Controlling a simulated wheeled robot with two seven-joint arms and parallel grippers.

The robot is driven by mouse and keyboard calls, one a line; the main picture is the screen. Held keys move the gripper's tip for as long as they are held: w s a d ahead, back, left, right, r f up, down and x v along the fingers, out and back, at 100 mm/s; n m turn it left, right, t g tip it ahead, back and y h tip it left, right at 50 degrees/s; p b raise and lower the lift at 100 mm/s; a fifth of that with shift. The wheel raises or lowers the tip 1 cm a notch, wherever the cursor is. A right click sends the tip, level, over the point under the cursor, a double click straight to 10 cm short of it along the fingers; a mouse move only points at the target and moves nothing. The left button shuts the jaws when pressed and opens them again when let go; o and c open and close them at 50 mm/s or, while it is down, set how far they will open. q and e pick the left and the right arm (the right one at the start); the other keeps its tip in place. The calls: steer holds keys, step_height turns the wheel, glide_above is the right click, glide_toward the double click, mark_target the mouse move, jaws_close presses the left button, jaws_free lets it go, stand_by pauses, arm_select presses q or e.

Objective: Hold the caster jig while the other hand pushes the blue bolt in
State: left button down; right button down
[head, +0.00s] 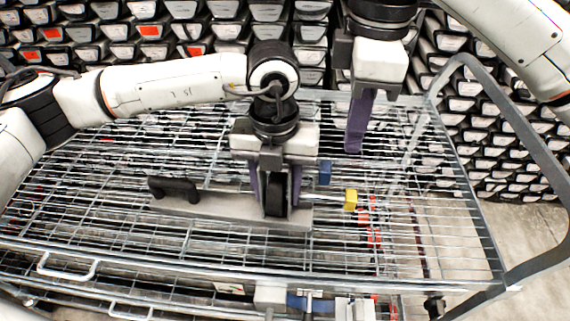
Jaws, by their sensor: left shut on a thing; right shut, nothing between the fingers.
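The caster jig is a grey plate (225,210) lying on the wire-mesh cart top, with a black handle (175,188) at its left end and a dark caster part at its right. My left gripper (276,205) is shut on the jig's caster part from above, with a finger on each side. The blue bolt (325,172) shows its blue head to the right of the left gripper; its shank is hidden. A yellow bolt head (350,199) sits nearer and further right. My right gripper (354,148) is shut and empty, above and slightly right of the blue head.
The wire-mesh cart (440,235) has a raised grey frame (545,150) at its right end. Racks of core liners (490,130) fill the background. The mesh at the right is mostly clear.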

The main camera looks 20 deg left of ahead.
arm_select(q)
steer(key=c, duration=0.9)
jaws_free()
step_height(320, 180, up, 12)
steer(key=shift+r, duration=0.1)
steer(key=shift+s, duration=0.1)
